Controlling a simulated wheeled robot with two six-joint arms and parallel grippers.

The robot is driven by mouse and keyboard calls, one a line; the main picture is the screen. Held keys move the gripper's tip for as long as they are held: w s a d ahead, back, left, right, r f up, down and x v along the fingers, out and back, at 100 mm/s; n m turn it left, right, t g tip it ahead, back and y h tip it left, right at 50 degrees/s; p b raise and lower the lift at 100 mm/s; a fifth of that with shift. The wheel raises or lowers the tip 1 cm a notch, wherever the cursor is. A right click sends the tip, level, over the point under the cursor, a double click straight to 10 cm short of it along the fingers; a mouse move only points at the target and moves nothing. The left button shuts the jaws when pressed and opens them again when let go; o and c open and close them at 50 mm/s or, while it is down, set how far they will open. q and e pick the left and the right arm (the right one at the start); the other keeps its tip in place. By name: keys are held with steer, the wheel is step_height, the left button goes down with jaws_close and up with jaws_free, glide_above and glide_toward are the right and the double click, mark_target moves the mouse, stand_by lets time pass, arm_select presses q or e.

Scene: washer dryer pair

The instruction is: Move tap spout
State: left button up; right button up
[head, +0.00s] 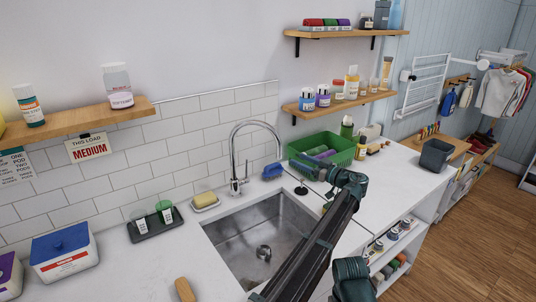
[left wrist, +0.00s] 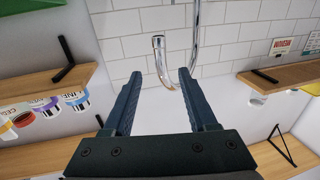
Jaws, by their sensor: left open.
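The chrome tap (head: 235,160) stands behind the sink, its spout (head: 262,124) arched up and over to the right. In the left wrist view, which is upside down, the curved spout (left wrist: 168,84) shows between my left gripper's two fingers, with its open end (left wrist: 157,41) beyond the fingertips. My left gripper (head: 301,164) is to the right of the spout, pointing toward it. The left wrist view shows its fingers (left wrist: 159,74) apart, with no clear contact on the spout. The exact depth between them cannot be told. My right gripper does not show.
The steel sink (head: 240,240) lies below the tap. A green basket (head: 330,150) stands behind my left gripper. A soap dish (head: 205,203) and a blue brush (head: 272,170) flank the tap. Wooden shelves (head: 335,100) with bottles hang on the wall above.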

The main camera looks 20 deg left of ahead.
arm_select(q)
steer(key=x, duration=1.4)
steer(key=shift+f, duration=0.15)
jaws_close()
stand_by(1.2)
